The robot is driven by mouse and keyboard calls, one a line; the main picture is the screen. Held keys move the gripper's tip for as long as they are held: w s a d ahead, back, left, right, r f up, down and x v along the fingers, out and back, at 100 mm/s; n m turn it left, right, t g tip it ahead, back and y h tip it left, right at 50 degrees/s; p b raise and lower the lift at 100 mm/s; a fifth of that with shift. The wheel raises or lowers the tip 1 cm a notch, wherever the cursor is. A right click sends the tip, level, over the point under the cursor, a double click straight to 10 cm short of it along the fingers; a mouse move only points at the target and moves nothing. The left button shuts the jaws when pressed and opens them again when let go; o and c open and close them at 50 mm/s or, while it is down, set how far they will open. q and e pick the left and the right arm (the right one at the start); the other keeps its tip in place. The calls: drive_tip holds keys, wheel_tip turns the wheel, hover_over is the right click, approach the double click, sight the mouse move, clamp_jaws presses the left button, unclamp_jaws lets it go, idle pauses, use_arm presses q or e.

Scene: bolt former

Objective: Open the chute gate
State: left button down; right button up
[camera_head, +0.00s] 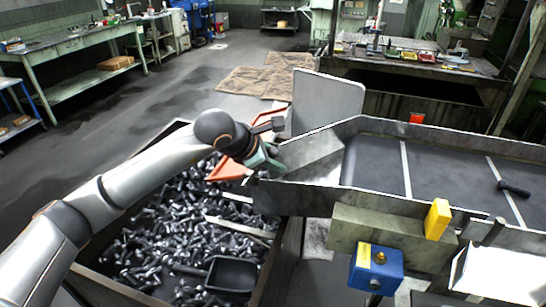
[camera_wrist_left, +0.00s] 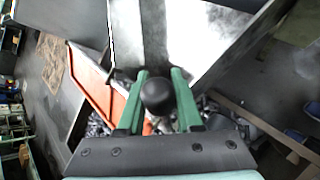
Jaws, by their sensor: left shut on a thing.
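The chute (camera_head: 310,160) is a grey metal trough at the left end of the conveyor. An upright grey plate (camera_head: 326,100) stands at its far side; I cannot tell whether this is the gate. My left gripper (camera_head: 272,158) is at the chute's left end, above the bolt bin. In the left wrist view, the green fingers of the left gripper (camera_wrist_left: 159,82) are shut on a round black knob (camera_wrist_left: 158,96) in front of the chute metal (camera_wrist_left: 190,45). The knob is hidden in the head view. My right gripper is not in view.
A dark bin (camera_head: 275,262) full of bolts, with a black scoop tray (camera_head: 232,273), lies below my left arm. The conveyor belt (camera_head: 445,172) carries one dark bolt (camera_head: 514,188). A blue box (camera_head: 376,270) hangs in front.

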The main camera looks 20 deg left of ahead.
use_arm(q)
drive_tip(key=shift+d+f+y, duration=0.4)
drive_tip(key=shift+f+y, duration=0.05)
drive_tip(key=shift+y, duration=0.05)
drive_tip(key=c, duration=0.6)
unclamp_jaws()
drive_tip(key=shift+r, duration=0.1)
drive_tip(key=b+v, duration=0.2)
drive_tip(key=v, duration=1)
drive_tip(key=shift+s+r, duration=0.15)
